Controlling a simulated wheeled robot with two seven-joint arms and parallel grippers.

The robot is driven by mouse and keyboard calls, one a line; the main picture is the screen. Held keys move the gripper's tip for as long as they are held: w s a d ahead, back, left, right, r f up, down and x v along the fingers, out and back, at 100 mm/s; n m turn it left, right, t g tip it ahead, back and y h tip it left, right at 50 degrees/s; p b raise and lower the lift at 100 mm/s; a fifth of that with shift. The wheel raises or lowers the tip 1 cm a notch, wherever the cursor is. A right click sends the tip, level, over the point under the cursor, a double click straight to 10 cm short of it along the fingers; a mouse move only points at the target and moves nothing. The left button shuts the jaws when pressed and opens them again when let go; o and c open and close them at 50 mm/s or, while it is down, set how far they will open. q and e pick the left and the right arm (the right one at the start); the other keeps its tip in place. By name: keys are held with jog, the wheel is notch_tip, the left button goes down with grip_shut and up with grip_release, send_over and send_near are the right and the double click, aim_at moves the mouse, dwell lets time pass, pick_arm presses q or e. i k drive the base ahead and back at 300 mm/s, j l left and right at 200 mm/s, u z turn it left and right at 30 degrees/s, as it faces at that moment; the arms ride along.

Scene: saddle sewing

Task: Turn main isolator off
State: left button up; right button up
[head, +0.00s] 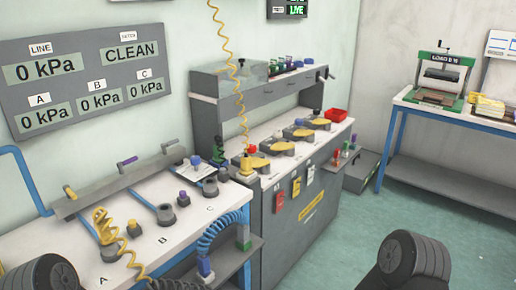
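I cannot pick out anything labelled as the main isolator. A grey cabinet bench (270,235) stands at centre, with red, yellow and white tags (296,187) and a yellow label (311,205) on its front; the label's text is too small to read. A gauge board (86,79) on the left wall reads 0 kPa for LINE, A, B and C, and CLEAN. Dark ribbed parts of my arms show at the bottom left and bottom right. Neither gripper's fingers are in view.
A white workbench (120,258) marked A, B, C holds fittings and a yellow coiled hose (104,222). A blue coiled hose (210,235) hangs at its right end. A blue-legged table (452,115) with a green press (437,84) stands right. Green floor (350,225) lies open between.

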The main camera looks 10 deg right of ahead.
aim_at(256, 162)
jog(key=i+l, duration=0.3)
jog(key=l, duration=0.25)
jog(key=i+l+z, duration=0.15)
jog(key=i+l, duration=0.2)
jog(key=l, duration=0.2)
jog(key=i+l, duration=0.3)
jog(key=l, duration=0.2)
jog(key=i+l+z, duration=0.15)
jog(key=i+l, duration=0.2)
jog(key=l, duration=0.15)
